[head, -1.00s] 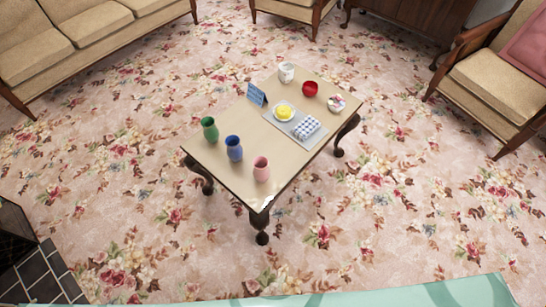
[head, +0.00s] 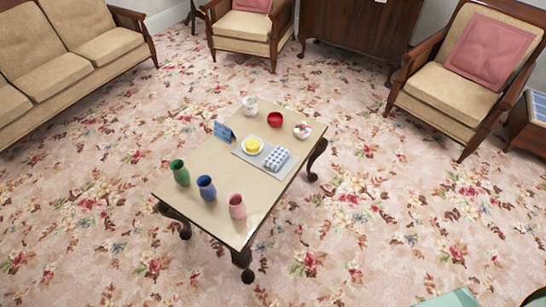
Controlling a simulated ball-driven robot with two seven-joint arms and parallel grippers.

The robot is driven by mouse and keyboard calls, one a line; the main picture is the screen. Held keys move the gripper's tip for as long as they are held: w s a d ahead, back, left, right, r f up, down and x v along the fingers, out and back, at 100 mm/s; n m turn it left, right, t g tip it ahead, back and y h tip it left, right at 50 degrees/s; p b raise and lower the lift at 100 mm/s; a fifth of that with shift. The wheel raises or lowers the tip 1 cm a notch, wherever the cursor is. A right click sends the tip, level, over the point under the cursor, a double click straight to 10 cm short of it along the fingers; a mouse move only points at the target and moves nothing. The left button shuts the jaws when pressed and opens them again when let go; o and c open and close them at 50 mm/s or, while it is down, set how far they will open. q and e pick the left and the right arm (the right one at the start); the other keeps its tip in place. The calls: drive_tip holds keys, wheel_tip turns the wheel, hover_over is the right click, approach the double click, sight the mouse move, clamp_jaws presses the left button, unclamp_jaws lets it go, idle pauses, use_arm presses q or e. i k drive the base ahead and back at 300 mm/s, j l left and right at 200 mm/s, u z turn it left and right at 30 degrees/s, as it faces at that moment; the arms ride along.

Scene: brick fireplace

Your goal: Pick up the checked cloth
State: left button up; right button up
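The blue-and-white checked cloth (head: 276,159) lies folded on the right part of a grey mat (head: 262,164) on the low coffee table (head: 217,229). It is beside a white plate (head: 244,147) that bears a yellow thing (head: 253,145). Nothing is touching the cloth from above. Neither of my grippers shows in the head view, so I cannot see whether they are open or shut.
Green (head: 180,173), blue (head: 206,189) and pink (head: 237,206) vases stand at the table's near-left end. A blue card (head: 224,132), white pot (head: 250,105), red bowl (head: 275,120) and small filled bowl (head: 302,131) surround the mat. Armchairs (head: 450,85) and a sofa (head: 75,50) stand beyond open carpet.

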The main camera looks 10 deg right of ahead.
sight(276, 158)
drive_tip(key=i+l+z, duration=0.25)
drive_tip(key=z, duration=0.2)
drive_tip(key=i+l+z, duration=0.25)
drive_tip(key=z, duration=0.15)
